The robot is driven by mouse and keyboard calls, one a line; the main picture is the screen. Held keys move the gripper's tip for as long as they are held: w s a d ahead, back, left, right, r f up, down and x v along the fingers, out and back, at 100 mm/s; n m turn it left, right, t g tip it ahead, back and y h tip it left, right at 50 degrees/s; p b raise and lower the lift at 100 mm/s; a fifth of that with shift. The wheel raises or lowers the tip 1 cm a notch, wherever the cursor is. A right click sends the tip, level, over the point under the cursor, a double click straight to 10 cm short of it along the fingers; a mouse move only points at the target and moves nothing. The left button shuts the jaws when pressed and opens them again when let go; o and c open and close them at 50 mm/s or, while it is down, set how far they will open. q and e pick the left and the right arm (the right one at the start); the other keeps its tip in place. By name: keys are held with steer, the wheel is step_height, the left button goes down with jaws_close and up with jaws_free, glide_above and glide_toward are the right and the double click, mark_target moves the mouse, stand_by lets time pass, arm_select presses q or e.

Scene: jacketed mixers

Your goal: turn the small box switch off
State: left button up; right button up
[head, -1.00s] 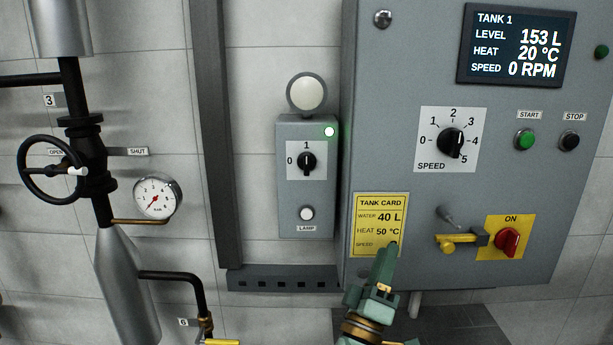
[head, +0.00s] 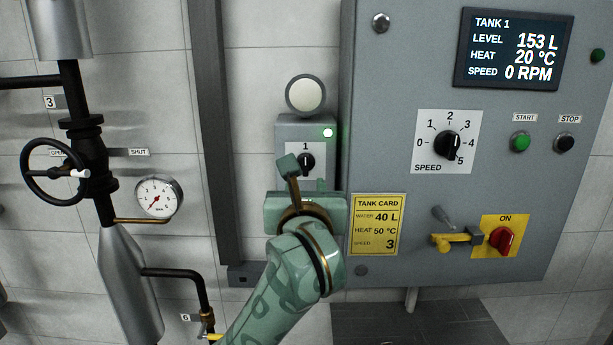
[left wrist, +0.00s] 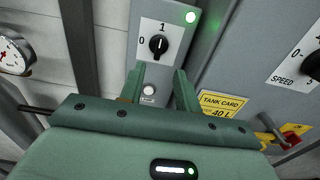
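The small box switch (head: 307,160) is a black knob on a white plate marked 0 and 1, on a narrow grey wall box (head: 290,131). It points up at 1, and a green light (head: 328,132) glows above it. My left gripper (head: 304,175) is in front of the lower part of the box and hides its lower half. In the left wrist view the knob (left wrist: 158,45) is upright, just beyond the fingers. My left gripper (left wrist: 160,78) is open there, with nothing between its fingers. I see no contact with the knob. My right gripper is not in view.
A large grey cabinet (head: 390,90) stands close on the right, with a speed dial (head: 447,145), yellow tank card (head: 377,225) and red switch (head: 501,240). A dark vertical post (head: 212,120) is left of the box. A handwheel (head: 52,172) and gauge (head: 158,197) are further left.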

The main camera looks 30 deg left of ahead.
mark_target(305, 165)
arm_select(q)
steer(key=p+x, duration=0.1)
steer(key=x, duration=0.8)
steer(key=shift+w+a, duration=0.25)
steer(key=shift+a, duration=0.1)
jaws_close()
